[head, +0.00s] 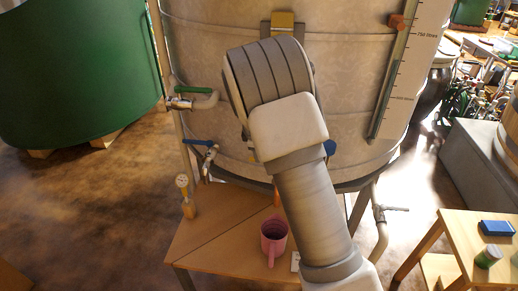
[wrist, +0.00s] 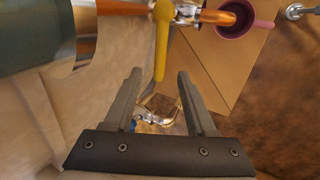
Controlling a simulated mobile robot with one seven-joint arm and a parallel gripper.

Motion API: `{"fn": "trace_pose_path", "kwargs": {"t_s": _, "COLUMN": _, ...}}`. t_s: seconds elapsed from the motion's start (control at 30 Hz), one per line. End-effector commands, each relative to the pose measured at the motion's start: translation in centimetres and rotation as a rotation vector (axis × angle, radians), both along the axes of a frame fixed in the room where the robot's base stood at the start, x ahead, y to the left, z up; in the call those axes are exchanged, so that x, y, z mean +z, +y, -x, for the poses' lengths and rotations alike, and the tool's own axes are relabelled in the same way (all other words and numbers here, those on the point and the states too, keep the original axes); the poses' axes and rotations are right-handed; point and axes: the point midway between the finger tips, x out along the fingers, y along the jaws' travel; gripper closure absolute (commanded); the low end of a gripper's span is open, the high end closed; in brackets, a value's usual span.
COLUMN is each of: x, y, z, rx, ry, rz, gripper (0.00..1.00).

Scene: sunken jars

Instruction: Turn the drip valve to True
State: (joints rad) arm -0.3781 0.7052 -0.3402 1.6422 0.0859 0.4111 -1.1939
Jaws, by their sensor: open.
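In the wrist view a valve with a long yellow lever (wrist: 161,45) sits on a copper-coloured pipe (wrist: 122,7); I take it to be the drip valve. The pipe's end (wrist: 216,17) is above a pink mug (wrist: 262,24). My gripper (wrist: 158,76) is open. The lever's free end lies between the two fingertips in the picture; I cannot tell whether they touch. In the head view my arm hides the gripper and the lever. The pink mug (head: 273,241) stands on a low wooden stand, below the end of a copper-coloured spout (head: 276,196).
A large pale tank (head: 200,45) with a level scale stands behind my arm. A green-handled valve (head: 192,93) and a blue-handled valve (head: 205,147) are on its left. The wooden stand (head: 215,235) is below.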

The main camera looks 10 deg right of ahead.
Motion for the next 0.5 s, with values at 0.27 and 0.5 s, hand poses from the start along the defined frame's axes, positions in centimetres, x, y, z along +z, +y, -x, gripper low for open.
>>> {"fn": "trace_pose_path", "kwargs": {"t_s": 0.27, "x": -2.3, "y": -0.2, "z": -1.0, "rx": 0.009, "ry": 0.0, "rz": 0.008, "gripper": 0.44}}
{"fn": "trace_pose_path", "kwargs": {"t_s": 0.5, "x": -5.0, "y": -0.5, "z": -2.4, "rx": 0.01, "ry": -0.001, "rz": 0.007, "gripper": 0.44}}
